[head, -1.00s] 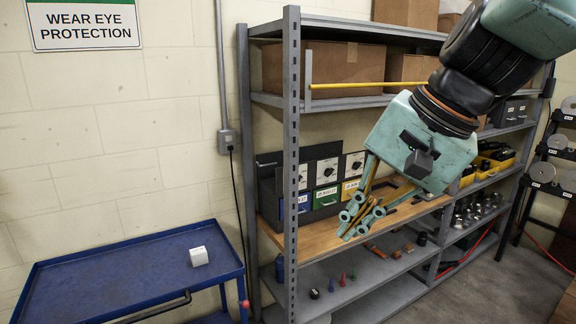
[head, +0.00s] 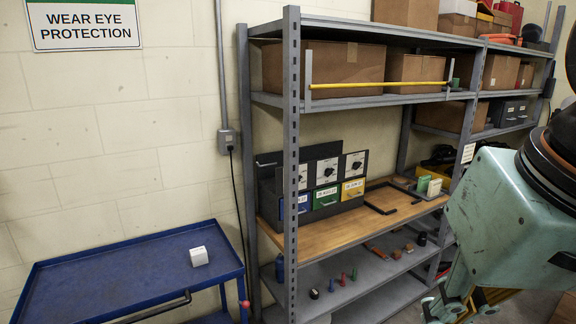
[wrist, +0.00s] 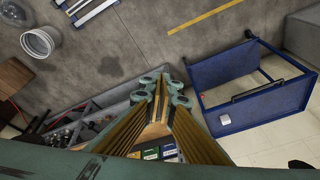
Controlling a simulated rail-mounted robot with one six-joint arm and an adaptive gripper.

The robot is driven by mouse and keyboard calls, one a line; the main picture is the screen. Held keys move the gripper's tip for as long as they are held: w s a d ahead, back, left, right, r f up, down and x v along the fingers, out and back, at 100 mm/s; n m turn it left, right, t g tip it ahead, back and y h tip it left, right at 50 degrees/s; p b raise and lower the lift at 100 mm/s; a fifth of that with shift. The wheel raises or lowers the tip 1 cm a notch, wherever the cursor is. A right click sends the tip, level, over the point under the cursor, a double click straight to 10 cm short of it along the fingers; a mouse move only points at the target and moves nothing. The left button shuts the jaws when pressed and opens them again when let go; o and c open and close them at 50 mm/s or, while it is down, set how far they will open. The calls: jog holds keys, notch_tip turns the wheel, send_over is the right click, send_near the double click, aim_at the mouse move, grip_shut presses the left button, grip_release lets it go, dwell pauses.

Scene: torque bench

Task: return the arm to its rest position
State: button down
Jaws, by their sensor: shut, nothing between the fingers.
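My gripper (head: 456,308) is a teal housing with teal finger links, low at the right edge of the head view, in front of the shelf rack. The lower part of the fingers is cut off by the frame's bottom edge. In the wrist view my gripper (wrist: 160,86) has its fingertips close together, with nothing seen held between them. It hangs in the air, apart from the shelf. The upper arm is mostly out of the head view.
The grey shelf rack (head: 291,150) holds a panel with coloured drawers (head: 325,196) on its wooden board. A blue cart (head: 130,262) with a white box (head: 199,256) stands at left; the blue cart (wrist: 255,112) also shows in the wrist view. Floor is open between.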

jog(key=shift+s+d+f+n+h, duration=0.25)
jog(key=shift+s+d, duration=0.3)
jog(key=shift+s, duration=0.25)
jog(key=shift+s+d+f+n+h, duration=0.15)
jog(key=shift+s+d+f+n, duration=0.1)
jog(key=shift+s+d, duration=0.4)
jog(key=c, duration=3.4)
grip_release()
jog(key=shift+s+a, duration=0.1)
jog(key=shift+a, duration=0.1)
